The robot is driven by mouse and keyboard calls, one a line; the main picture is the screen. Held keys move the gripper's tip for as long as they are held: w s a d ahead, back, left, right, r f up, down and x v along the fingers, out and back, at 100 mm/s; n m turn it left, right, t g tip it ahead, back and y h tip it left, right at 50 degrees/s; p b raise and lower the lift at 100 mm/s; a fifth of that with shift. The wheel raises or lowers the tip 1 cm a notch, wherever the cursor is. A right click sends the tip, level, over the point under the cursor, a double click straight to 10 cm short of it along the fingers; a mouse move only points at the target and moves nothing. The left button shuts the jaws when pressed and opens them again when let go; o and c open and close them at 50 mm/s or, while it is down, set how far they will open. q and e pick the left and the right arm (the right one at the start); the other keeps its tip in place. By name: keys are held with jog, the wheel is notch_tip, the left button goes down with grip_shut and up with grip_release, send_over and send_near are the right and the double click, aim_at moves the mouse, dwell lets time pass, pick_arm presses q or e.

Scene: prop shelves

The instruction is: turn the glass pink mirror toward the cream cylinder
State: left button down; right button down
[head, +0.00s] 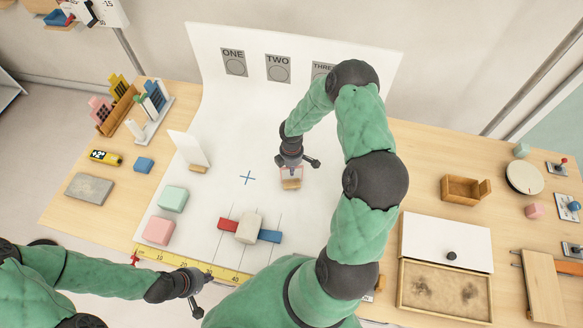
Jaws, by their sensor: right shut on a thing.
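A small, pinkish, see-through pane on a wooden foot, which looks like the glass pink mirror (291,184), stands on the white sheet right of the blue cross. My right gripper (291,169) reaches down from above and is shut on its upper part, hiding some of the pane. Its exact facing is hard to tell. The cream cylinder (249,227) appears as a cream block-like piece nearer to me and to the left, between a red block (228,225) and a blue block (269,237). My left gripper (201,294) is open and empty over the table's front edge, by the yellow ruler.
A white panel on a wooden foot (190,148) stands left of the blue cross (247,178). Mint (173,198) and pink (158,231) blocks lie at the sheet's left. A wooden tray (446,289) and small open box (461,189) are at the right. The sheet around the cross is clear.

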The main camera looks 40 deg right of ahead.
jog(key=shift+f, duration=0.15)
jog(key=c, duration=1.2)
grip_release()
notch_tip(320, 180, up, 12)
